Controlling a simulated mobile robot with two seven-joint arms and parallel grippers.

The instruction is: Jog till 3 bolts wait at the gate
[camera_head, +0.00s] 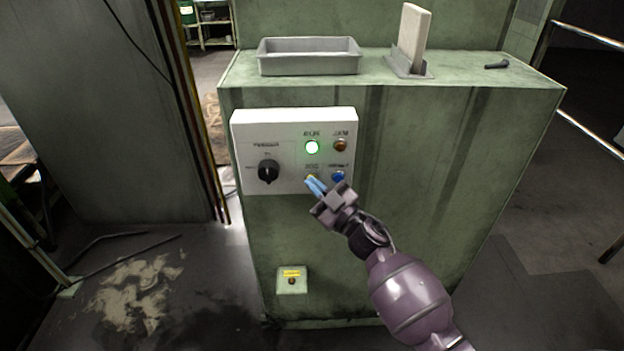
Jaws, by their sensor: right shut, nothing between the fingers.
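The white control panel (293,122) is on the front of the green machine cabinet (420,200). The green RUN lamp (312,147) is lit; the amber JAM lamp (341,145) beside it looks dark. A black selector knob (268,171) is at the panel's left. The yellow JOG button (312,177) is at the lower middle, partly hidden by my right gripper, and a blue button (338,177) is to its right. My right gripper (315,186) is shut and empty, its tips at the JOG button; I cannot tell if they touch. No gate is recognisable. My left gripper is out of view.
On the cabinet top are an empty grey tray (310,70), a pale upright block in a grey holder (408,72) and a small dark tool-like object (497,65). A small yellow-labelled box (292,281) is low on the front. The floor at left is stained.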

